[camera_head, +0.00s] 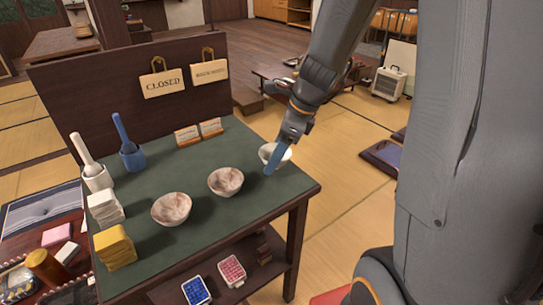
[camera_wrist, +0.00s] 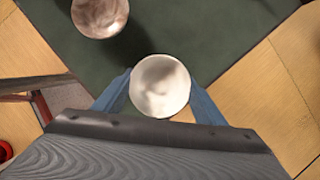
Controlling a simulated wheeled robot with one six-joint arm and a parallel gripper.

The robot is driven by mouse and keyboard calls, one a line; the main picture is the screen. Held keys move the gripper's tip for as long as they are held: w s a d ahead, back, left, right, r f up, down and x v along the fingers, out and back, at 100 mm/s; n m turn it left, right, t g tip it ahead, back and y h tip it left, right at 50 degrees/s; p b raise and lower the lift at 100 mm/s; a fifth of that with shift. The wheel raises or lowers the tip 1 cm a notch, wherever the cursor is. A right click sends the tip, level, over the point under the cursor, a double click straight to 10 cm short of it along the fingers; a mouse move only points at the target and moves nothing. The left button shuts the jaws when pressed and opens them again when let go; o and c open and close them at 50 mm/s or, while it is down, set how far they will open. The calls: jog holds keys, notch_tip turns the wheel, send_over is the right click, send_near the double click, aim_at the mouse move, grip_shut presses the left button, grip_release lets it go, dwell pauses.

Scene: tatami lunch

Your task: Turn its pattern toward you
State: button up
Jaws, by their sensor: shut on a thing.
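A small white cup (camera_head: 281,152) is at the right edge of the green-topped table (camera_head: 213,170), partly hidden by my gripper. My gripper (camera_head: 268,172) has blue fingers and is shut on the white cup. In the wrist view the cup (camera_wrist: 160,86) sits between the two blue fingers (camera_wrist: 160,108), its round mouth facing the camera. Its inside is pale with a faint greyish mark. No clear pattern shows on its outer wall. I cannot tell whether it touches the tabletop.
Two marbled brown bowls, one nearer (camera_head: 171,209) and one middle (camera_head: 226,181), stand left of the cup. Small cards (camera_head: 198,132) stand at the back before a dark panel (camera_head: 120,85). White and blue mortars (camera_head: 131,156), a white stack and yellow blocks (camera_head: 114,248) line the left side.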

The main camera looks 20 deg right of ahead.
jog(key=m+t+h, duration=0.1)
jog(key=m, duration=0.4)
jog(key=shift+s+a+r+p, duration=0.1)
jog(key=shift+p, duration=0.3)
jog(key=m+h+p, duration=0.1)
jog(key=m+p, duration=0.1)
jog(key=m+t+h+p, duration=0.1)
jog(key=m+p, duration=0.1)
jog(key=m, duration=0.1)
jog(key=shift+m+p, duration=0.3)
jog(key=shift+p, duration=0.05)
jog(key=m+h+p, duration=0.1)
jog(key=m+p, duration=0.2)
jog(key=p, duration=0.1)
jog(key=shift+p, duration=0.3)
jog(key=shift+m+h+p, duration=0.4)
jog(key=shift+m+p, duration=0.2)
jog(key=shift+p, duration=0.25)
jog(key=shift+m+p, duration=0.6)
jog(key=shift+p, duration=0.25)
jog(key=m+g+h+p, duration=0.1)
jog(key=m+h+p, duration=0.1)
jog(key=m+p, duration=0.4)
jog(key=shift+p, duration=1.1)
jog(key=shift+f+b, duration=0.85)
jog(key=shift+b, duration=0.2)
jog(key=shift+f+b, duration=0.25)
jog(key=shift+b, duration=0.1)
jog(key=o, duration=1.1)
